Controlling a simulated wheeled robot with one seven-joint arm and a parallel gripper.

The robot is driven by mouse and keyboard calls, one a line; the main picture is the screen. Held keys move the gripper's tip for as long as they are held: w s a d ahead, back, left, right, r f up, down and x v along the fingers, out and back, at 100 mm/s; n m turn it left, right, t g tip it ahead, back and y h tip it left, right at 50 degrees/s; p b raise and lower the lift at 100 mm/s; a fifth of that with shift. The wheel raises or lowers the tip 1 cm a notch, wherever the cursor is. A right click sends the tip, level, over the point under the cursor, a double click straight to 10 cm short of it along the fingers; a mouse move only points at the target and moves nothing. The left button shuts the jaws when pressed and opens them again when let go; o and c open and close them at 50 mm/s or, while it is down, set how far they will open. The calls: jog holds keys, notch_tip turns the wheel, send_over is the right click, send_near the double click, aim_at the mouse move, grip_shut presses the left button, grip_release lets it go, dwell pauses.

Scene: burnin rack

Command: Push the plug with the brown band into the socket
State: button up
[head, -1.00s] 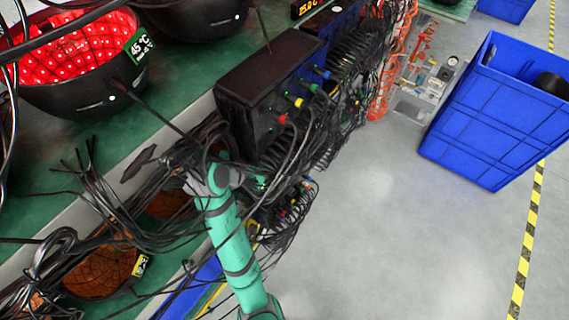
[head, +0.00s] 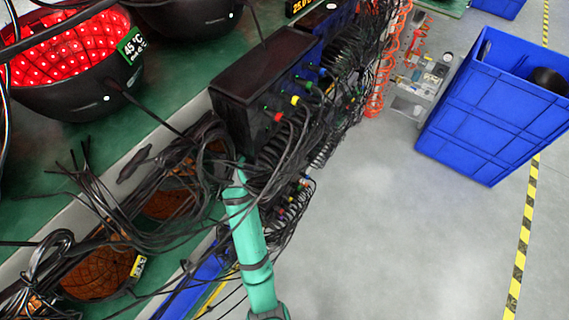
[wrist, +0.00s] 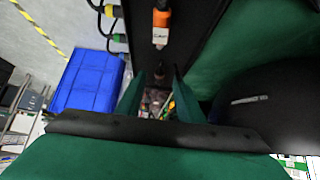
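In the wrist view, a plug with an orange-brown band (wrist: 160,18) and a pale label hangs in front of a dark panel (wrist: 180,45), beyond my fingertips. A small dark connector (wrist: 158,73) with a faint brownish tint is nearer my gripper (wrist: 158,82); whether it is a plug or a socket I cannot tell. My two green fingers are apart, with nothing clearly held between them. In the head view, my gripper is hidden among black cables beside the black box (head: 262,80). That box carries plugs with red, yellow, green and blue bands. I cannot make out the target socket.
Dense black cables (head: 150,215) hang around my arm. Black bowl-shaped lamps, one glowing red (head: 75,55), stand on the green rack at left. A blue bin (head: 490,115) stands at right. The grey floor (head: 370,230) between is clear.

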jog(key=shift+d+f, duration=0.1)
jog(key=shift+d, duration=0.05)
grip_shut()
jog(key=shift+w, duration=0.1)
dwell(0.4)
